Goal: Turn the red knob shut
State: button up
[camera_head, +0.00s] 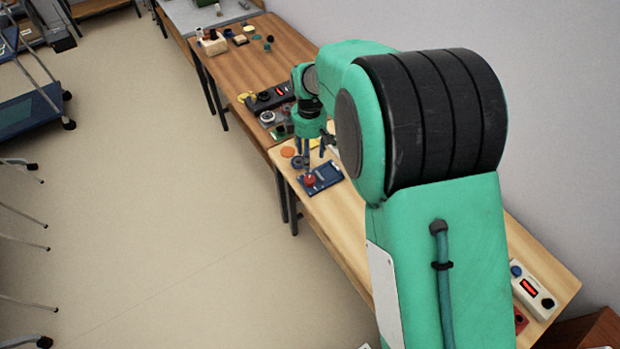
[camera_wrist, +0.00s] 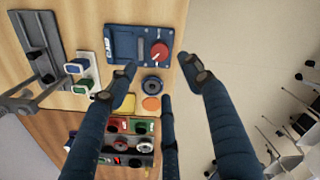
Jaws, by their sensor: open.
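The red knob (camera_head: 310,180) sits on a dark blue plate (camera_head: 326,175) near the edge of the light wooden table. In the wrist view the knob (camera_wrist: 159,52) is round and red with a pale mark on it, at the right end of the plate (camera_wrist: 124,48). My gripper (camera_head: 309,154) hangs above the table close to the knob and plate. In the wrist view my gripper (camera_wrist: 160,80) has its dark blue fingers spread, with nothing between them. The knob shows beyond the fingertips, and I see no contact with it.
A dark ring-shaped part (camera_wrist: 152,85) and an orange disc (camera_wrist: 151,104) lie near the plate. A box with blue and green buttons (camera_wrist: 84,73), a lever panel (camera_wrist: 42,50) and a dial panel (camera_wrist: 119,146) stand around. Open floor (camera_head: 170,200) lies beside the tables.

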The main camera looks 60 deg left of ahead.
aim_at(310, 179)
jog(key=m, duration=0.3)
jog(key=r+m+b, duration=0.1)
jog(key=m, duration=0.5)
jog(key=shift+d+r+m+b, duration=0.1)
jog(key=shift+r+m+b, duration=0.05)
jog(key=shift+m+b, duration=0.15)
notch_tip(310, 179, down, 14)
jog(key=b, duration=0.3)
jog(key=shift+r, duration=0.1)
dwell(0.5)
jog(key=c, duration=1.1)
